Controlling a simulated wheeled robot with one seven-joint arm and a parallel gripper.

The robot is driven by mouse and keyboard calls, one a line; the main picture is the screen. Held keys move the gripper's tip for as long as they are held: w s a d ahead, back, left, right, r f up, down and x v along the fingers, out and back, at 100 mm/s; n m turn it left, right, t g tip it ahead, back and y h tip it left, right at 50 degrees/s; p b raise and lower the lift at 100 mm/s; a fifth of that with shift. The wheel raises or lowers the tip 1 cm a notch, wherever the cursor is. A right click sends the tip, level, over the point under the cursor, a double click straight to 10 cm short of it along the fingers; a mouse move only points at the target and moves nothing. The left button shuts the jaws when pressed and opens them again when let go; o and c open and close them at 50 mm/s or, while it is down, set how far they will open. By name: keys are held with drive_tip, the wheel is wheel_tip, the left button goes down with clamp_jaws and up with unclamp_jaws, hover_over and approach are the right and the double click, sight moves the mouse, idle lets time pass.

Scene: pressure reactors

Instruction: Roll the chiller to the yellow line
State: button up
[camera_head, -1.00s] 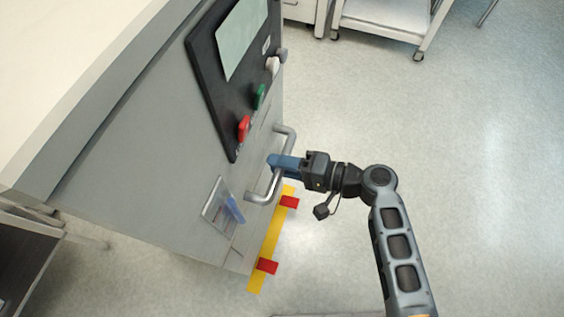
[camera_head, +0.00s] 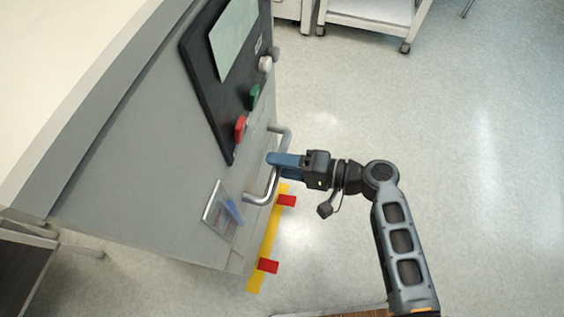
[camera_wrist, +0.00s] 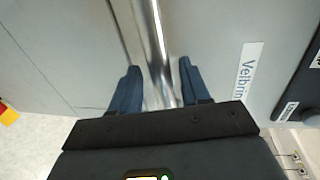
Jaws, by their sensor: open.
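The chiller (camera_head: 135,170) is a large grey cabinet with a dark control panel, filling the left of the head view. A silvery bar handle (camera_head: 263,190) stands out from its front. My gripper (camera_head: 272,160) is at the handle with its blue fingers. In the wrist view, the handle bar (camera_wrist: 155,45) runs between the two open fingers (camera_wrist: 158,90), with a gap on at least one side. The yellow line (camera_head: 266,240) lies on the floor along the foot of the chiller's front, with red pieces (camera_head: 267,265) across it. The chiller's base partly hides the line.
A white cart (camera_head: 375,15) on casters stands at the top of the head view. The floor (camera_head: 480,180) to the right is open. Red, green and white knobs (camera_head: 241,128) sit on the chiller's panel above the handle. A brown edge shows at the bottom.

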drive_tip(key=v, duration=0.7)
drive_tip(key=shift+d, duration=0.3)
drive_tip(key=shift+s, duration=0.15)
